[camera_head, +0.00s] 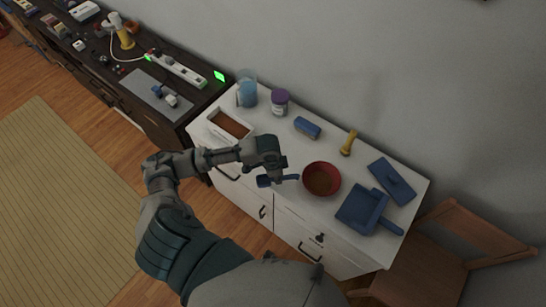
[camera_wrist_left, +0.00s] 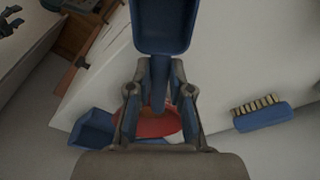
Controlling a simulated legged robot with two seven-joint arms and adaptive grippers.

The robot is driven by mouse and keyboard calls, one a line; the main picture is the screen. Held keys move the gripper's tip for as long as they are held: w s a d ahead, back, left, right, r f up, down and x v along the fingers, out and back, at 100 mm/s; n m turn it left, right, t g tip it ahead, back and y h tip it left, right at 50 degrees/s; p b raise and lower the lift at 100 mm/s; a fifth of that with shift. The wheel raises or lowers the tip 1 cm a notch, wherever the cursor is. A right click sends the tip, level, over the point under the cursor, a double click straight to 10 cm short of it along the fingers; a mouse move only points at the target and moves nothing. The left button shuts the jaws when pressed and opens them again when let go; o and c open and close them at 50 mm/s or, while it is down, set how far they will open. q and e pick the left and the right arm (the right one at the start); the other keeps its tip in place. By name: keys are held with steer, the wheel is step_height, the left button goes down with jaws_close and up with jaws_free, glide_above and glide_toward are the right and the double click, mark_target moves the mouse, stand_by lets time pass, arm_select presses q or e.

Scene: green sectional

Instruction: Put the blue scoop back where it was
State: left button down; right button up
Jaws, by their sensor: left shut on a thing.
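The blue scoop (camera_wrist_left: 164,26) is in my left gripper (camera_wrist_left: 160,95). In the left wrist view its handle runs between the shut fingers and its broad end points to the top of the picture. In the head view the left gripper (camera_head: 277,173) is above the front of the white cabinet, just left of the red bowl (camera_head: 335,191). A blue part of the scoop (camera_head: 292,177) shows beside it, and the gripper hides some of the rest. The bowl holds brown stuff. A white tray (camera_head: 210,124) with brown contents stands at the cabinet's left end. My right gripper is not in view.
On the white cabinet (camera_head: 277,217) stand a blue jug (camera_head: 247,95), a purple-lidded jar (camera_head: 279,103), a blue brush (camera_head: 307,127), a yellow-handled item (camera_head: 348,143) and a blue dustpan (camera_head: 360,208). A wooden chair (camera_head: 455,245) stands at the right. Bare top lies between tray and brush.

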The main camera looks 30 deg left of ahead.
arm_select(q)
steer(key=w+a, duration=0.2)
steer(key=w, duration=0.1)
steer(key=w+a, duration=0.2)
steer(key=w, duration=0.1)
steer(key=w+a+f, duration=0.1)
steer(key=w+a, duration=0.1)
steer(key=w, duration=0.2)
steer(key=shift+a+f, duration=0.1)
steer(key=shift+a, duration=0.25)
steer(key=shift+w+a+f, duration=0.1)
steer(key=shift+f, duration=0.1)
steer(key=f, duration=0.3)
steer(key=shift+d, duration=0.35)
steer(key=c, duration=1.1)
jaws_free()
steer(key=shift+f, duration=0.1)
steer(key=shift+o, duration=0.2)
steer(key=shift+a, duration=0.2)
